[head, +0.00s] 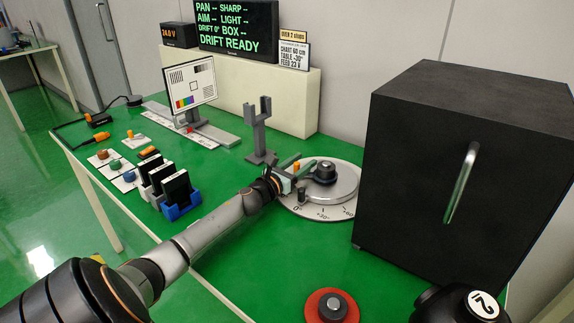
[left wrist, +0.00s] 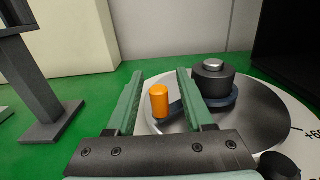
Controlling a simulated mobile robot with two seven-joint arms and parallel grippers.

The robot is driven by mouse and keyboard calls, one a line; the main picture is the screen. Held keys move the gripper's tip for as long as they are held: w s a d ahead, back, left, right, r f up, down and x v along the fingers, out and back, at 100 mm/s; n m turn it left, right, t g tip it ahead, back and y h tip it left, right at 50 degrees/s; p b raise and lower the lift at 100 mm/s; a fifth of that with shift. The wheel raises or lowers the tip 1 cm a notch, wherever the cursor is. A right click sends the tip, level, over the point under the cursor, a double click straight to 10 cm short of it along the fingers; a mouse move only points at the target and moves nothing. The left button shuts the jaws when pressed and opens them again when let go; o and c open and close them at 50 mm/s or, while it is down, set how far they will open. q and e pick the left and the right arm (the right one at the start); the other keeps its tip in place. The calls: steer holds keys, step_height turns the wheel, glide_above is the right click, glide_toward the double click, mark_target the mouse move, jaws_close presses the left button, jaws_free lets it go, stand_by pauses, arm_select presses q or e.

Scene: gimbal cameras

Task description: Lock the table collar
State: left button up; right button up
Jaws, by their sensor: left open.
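The round turntable (head: 335,191) stands on the green table, with a pale scale ring (head: 330,217) marked in degrees around it. A dark collar (head: 325,172) sits at its centre; in the left wrist view the collar (left wrist: 213,80) has a silver top. A lever with an orange knob (left wrist: 159,101) reaches out from the collar. My left gripper (left wrist: 158,95) is open, with its green fingers on either side of the orange knob, the knob apart from both. In the head view my left gripper (head: 290,178) is at the turntable's left edge. My right gripper is not identifiable.
A large black box (head: 440,170) with a handle stands right of the turntable. A grey forked stand (head: 260,130) is behind the gripper. A blue rack (head: 180,207) with dark cards and a chart board (head: 190,85) are at left. A red disc (head: 312,308) lies in front.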

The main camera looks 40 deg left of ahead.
arm_select(q)
steer(key=s, duration=0.7)
steer(key=s+d, duration=0.1)
steer(key=s, duration=0.3)
steer(key=shift+s+d+p, duration=0.1)
steer(key=shift+s+p, duration=0.2)
